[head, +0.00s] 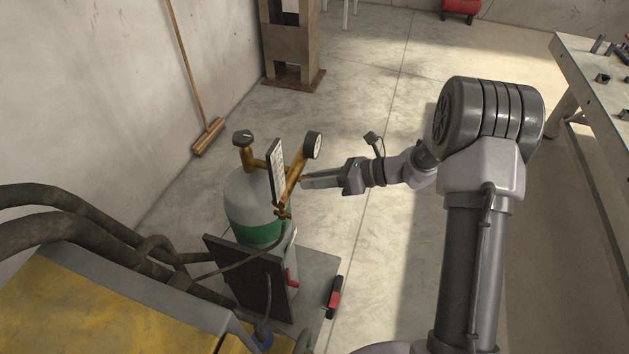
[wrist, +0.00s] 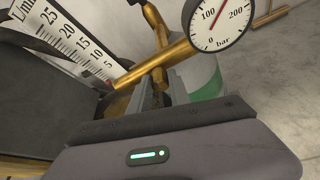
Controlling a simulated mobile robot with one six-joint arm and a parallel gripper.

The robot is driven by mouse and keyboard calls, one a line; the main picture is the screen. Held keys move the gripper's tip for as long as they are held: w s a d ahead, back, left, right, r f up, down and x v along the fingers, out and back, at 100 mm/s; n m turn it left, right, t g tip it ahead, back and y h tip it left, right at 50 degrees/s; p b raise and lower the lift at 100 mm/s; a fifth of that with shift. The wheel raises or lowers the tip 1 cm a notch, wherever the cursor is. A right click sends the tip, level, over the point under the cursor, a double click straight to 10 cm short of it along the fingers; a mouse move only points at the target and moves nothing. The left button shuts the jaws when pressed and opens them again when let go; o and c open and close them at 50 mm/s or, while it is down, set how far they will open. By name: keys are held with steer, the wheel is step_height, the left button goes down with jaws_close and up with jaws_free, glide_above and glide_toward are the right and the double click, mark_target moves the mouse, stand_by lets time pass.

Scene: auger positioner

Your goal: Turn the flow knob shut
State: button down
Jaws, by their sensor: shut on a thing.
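The flow meter (head: 276,172) is a white scale plate on the brass regulator (head: 291,186) above a grey and green gas cylinder (head: 247,203). In the wrist view, its L/min scale (wrist: 62,38) has a small red mark near the low end. My gripper (head: 304,182) reaches in from the right, its fingers at the brass fittings below the round gauge. In the wrist view my gripper (wrist: 160,92) is shut on a small brass part, the flow knob (wrist: 158,77); the fingers and body hide most of it.
The pressure gauge (head: 313,145) stands close above my fingers; its red needle shows in the wrist view (wrist: 216,20). A dark valve handwheel (head: 243,138) tops the cylinder. Thick hoses (head: 90,230) run at left. A workbench (head: 600,85) stands at right. The floor between is clear.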

steer(key=shift+n+t+h+b, duration=0.3)
steer(key=shift+n+t+b, duration=0.2)
steer(key=shift+n+b, duration=0.25)
steer(key=c, duration=1.2)
jaws_free()
steer(key=shift+c, duration=0.2)
steer(key=p+v, duration=0.3)
steer(key=v, duration=1.4)
steer(key=shift+s, duration=0.25)
steer(key=shift+r, duration=0.1)
